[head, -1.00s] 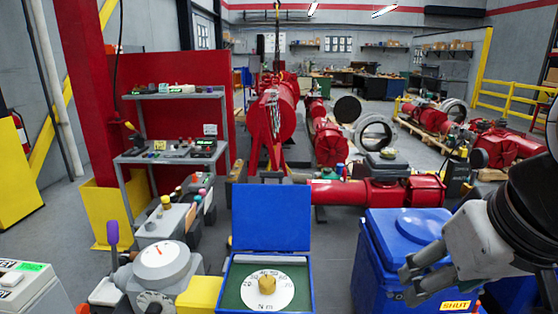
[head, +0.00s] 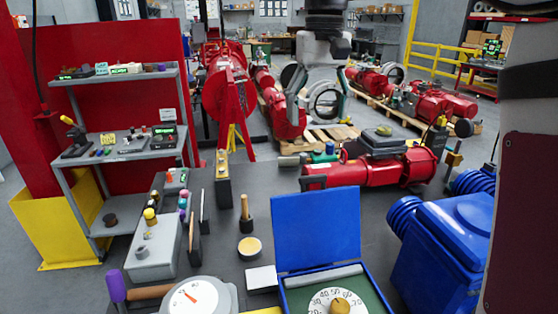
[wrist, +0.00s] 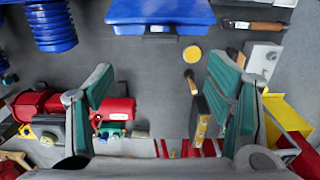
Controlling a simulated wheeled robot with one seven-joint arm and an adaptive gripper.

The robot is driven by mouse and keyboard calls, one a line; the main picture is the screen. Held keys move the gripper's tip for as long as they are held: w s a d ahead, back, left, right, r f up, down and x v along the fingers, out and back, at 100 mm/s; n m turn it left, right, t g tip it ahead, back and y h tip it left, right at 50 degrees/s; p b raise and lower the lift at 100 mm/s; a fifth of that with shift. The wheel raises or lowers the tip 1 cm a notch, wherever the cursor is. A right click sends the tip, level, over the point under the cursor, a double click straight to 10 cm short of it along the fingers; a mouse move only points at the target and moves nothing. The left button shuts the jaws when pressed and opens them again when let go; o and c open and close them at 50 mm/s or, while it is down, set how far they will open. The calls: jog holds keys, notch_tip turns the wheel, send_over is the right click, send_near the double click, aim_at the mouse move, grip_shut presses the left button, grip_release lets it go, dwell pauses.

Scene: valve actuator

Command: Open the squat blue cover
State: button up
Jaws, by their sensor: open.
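Two blue covers show in the head view, and I cannot tell for sure which one the task means. A blue lid (head: 317,228) stands upright and open at the back of a box with a white dial (head: 338,303). To its right, a squat blue housing (head: 445,248) with ribbed round ends has a closed top. In the wrist view, the blue box (wrist: 160,14) is at the top edge and blue ribbed parts (wrist: 52,25) are at top left. My gripper (head: 318,108) is open and empty, raised beyond both. Its spread fingers (wrist: 162,85) show in the wrist view.
A red valve assembly (head: 380,172) lies behind the blue housing. A round gauge (head: 198,296), a purple-handled tool (head: 116,288) and a wooden-handled tool (head: 245,212) are on the left. A grey shelf (head: 112,75) stands farther left. Bare grey surface lies between.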

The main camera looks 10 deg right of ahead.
notch_tip(320, 180, down, 14)
jog(key=p, duration=0.2)
jog(key=shift+r+p, duration=0.15)
jog(key=shift+p, duration=0.2)
jog(key=c, duration=1.6)
jog(key=shift+w, duration=0.1)
jog(key=shift+c, duration=0.4)
